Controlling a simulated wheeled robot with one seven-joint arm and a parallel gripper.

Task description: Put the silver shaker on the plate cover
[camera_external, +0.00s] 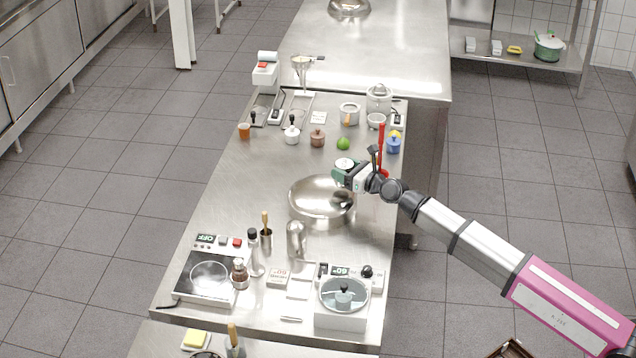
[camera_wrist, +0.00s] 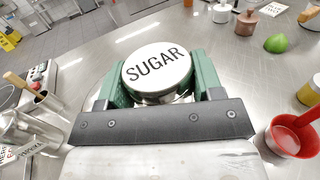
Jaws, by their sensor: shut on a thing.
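My gripper (camera_wrist: 158,85) is shut on a round shaker with a white top marked SUGAR (camera_wrist: 157,64). A silvery side shows under its rim; most of its body is hidden between the green fingers. In the external view, the same shaker (camera_external: 343,163) is held upright by my gripper (camera_external: 345,174), above the back right part of a large silver dome, the plate cover (camera_external: 312,205). I cannot tell how far its hidden bottom is from the dome. Another shiny silver vessel (camera_external: 296,239) stands in front of the dome.
A red cup (camera_wrist: 289,140) with a red handle is right of my gripper. A green lime (camera_external: 343,144) and small pots stand behind. A hot plate (camera_external: 208,275), bottles and a white appliance (camera_external: 341,316) fill the front. Bare steel lies left of the dome.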

